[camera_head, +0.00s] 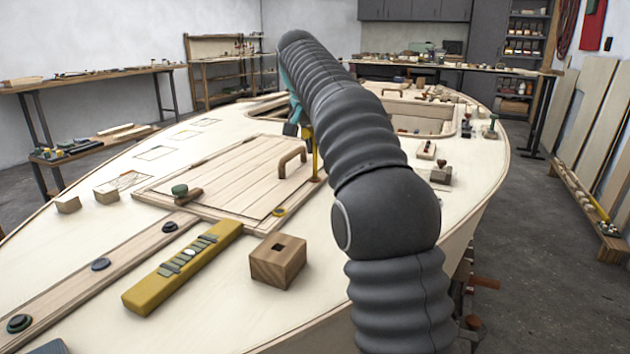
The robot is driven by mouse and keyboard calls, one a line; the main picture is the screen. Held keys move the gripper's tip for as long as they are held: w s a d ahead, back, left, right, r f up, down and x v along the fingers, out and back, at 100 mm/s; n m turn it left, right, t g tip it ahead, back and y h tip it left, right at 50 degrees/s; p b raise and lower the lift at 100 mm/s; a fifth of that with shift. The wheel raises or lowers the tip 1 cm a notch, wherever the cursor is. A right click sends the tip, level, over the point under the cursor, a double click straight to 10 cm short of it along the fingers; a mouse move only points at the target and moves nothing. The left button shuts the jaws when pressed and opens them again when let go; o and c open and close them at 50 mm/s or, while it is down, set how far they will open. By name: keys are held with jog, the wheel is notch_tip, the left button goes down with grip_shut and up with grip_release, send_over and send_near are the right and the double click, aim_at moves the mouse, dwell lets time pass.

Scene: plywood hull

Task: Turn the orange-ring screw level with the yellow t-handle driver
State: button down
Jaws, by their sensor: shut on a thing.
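The yellow t-handle driver (315,158) stands upright at the right edge of the plank hatch panel (235,180). My gripper (304,129) is shut on its upper part, and my dark ribbed arm hides part of the gripper and handle. The driver's lower end meets a small orange-brown spot (317,179) on the panel frame. That may be the orange-ring screw, but it is too small to tell how it sits. A yellow ring (279,212) lies on the panel's near right corner, apart from the driver.
A wooden handle (292,161) stands just left of the driver. A green-topped knob (180,190) is on the panel's left. A wooden block with a square hole (278,260) and a yellow level-like tool (183,267) lie nearer. An open hatch (420,118) is behind my arm.

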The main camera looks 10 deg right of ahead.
dwell(0.7)
jog(key=n+y, duration=0.1)
jog(key=n, duration=0.3)
jog(key=shift+f+n+t+y, duration=0.1)
jog(key=shift+n+t+y, duration=0.2)
jog(key=shift+t+y, duration=0.1)
jog(key=n+y, duration=0.1)
jog(key=n, duration=0.3)
jog(key=shift+a+n+y, duration=0.15)
jog(key=shift+n+y, duration=0.15)
jog(key=shift+y, duration=0.1)
jog(key=shift+r, duration=0.55)
